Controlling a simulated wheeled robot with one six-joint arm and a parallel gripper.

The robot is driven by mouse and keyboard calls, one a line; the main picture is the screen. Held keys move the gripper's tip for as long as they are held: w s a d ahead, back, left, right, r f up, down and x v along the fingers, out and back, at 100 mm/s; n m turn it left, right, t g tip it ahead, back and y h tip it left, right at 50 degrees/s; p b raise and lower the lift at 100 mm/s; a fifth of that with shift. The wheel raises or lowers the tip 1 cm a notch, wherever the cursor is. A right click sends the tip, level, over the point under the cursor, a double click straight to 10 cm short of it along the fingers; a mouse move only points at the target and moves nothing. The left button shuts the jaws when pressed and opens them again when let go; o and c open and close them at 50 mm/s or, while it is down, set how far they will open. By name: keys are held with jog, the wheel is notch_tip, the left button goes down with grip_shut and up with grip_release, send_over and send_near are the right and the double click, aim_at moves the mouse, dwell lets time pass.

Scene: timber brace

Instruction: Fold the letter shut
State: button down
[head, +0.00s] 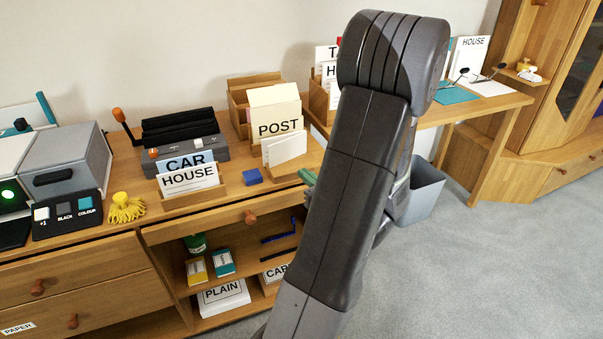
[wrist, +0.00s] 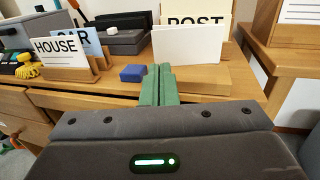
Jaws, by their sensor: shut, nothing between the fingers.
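A blank white sheet (head: 284,149), which looks like the letter, stands upright and slightly tilted in front of the POST holder (head: 275,110). It also shows in the wrist view (wrist: 190,46), with the POST card (wrist: 197,19) behind it. I cannot tell where its fold lies. My gripper (head: 307,176) has green fingers, seen in the wrist view (wrist: 158,84) pressed together and empty. They are over the desk top, just in front of the sheet. My arm hides part of the desk's right end in the head view.
A blue block (head: 252,176) lies left of my fingers. A card holder with CAR and HOUSE cards (head: 189,178) stands further left, before a black binding machine (head: 180,135). A grey bin (head: 423,190) stands on the floor at right. The desk's front strip is mostly clear.

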aim_at(272, 149)
jog(key=x, duration=1.2)
jog(key=shift+w+a+b, duration=0.2)
jog(key=shift+w+b, duration=0.05)
jog(key=shift+b, duration=0.05)
jog(key=shift+a, duration=0.1)
jog(key=shift+w+a+f+m+t+h+b, duration=0.15)
jog(key=shift+w+a+m+t+h+b, duration=0.45)
jog(key=shift+h+b, duration=0.45)
jog(key=shift+w+a+r+b, duration=0.2)
jog(key=shift+w+a+b, duration=0.2)
jog(key=shift+w, duration=0.3)
